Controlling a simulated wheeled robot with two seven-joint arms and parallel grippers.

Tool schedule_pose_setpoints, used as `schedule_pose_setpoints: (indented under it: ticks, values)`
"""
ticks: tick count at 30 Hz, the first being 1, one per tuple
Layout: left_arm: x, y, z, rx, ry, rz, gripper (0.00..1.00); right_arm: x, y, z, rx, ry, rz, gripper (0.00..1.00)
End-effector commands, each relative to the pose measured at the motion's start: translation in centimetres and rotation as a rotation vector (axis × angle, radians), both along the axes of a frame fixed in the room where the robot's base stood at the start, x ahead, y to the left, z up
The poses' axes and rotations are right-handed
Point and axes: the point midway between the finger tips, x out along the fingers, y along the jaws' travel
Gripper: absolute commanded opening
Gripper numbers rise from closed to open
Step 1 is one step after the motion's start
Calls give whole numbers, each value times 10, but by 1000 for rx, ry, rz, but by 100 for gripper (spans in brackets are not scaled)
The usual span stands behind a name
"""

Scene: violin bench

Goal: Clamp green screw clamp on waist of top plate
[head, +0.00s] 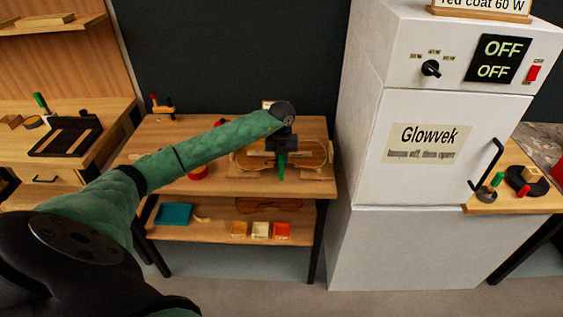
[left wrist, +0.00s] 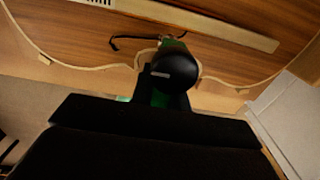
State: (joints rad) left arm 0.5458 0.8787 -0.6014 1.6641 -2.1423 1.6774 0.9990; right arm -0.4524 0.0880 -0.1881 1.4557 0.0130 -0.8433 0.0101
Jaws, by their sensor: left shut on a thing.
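The violin body with its pale plate (head: 315,151) lies on the wooden bench, and its curved rim and brown wood fill the top of the left wrist view (left wrist: 70,45). My left gripper (head: 283,147) is over the near side of the violin at its middle, shut on the green screw clamp (head: 282,172). The clamp hangs upright at the waist edge. In the left wrist view green parts of the clamp (left wrist: 158,97) show behind a black round part. Whether its jaws touch the plate is hidden. My right gripper is in neither view.
A white cabinet (head: 400,235) stands close on the right of the bench. The lower shelf holds a teal tray (head: 173,214) and small coloured boxes (head: 260,230).

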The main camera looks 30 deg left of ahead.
Motion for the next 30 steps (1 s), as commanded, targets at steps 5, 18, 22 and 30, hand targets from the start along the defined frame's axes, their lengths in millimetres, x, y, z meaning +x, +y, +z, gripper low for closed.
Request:
schedule_pose_setpoints:
  ticks: [5, 18, 22, 30]
  values:
    - [3, 2, 0, 0, 0, 0, 0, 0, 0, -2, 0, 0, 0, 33]
    - [11, 7, 0, 0, 0, 1, 0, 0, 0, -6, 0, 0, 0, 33]
    - [13, 8, 0, 1, -1, 1, 0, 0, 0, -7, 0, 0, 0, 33]
    - [18, 11, -1, 0, 0, 0, 0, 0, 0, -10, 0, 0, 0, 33]
